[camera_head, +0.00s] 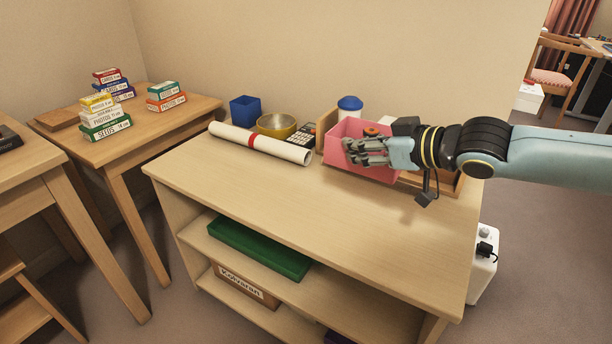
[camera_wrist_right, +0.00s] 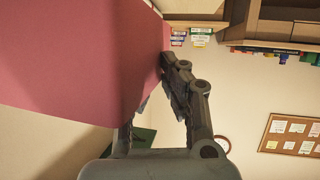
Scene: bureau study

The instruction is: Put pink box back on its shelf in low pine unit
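The pink box (camera_head: 361,169) is an open-topped box at the back right of the low pine unit's top (camera_head: 270,190), with a small orange and dark item showing inside. I cannot tell whether it rests on the top or is slightly raised. My right gripper (camera_head: 362,150) reaches in from the right and is shut on the box's wall. In the right wrist view the box (camera_wrist_right: 80,60) fills the upper left and hides part of one finger of the gripper (camera_wrist_right: 160,95). The low pine unit has open shelves at its front. My left gripper is not in view.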

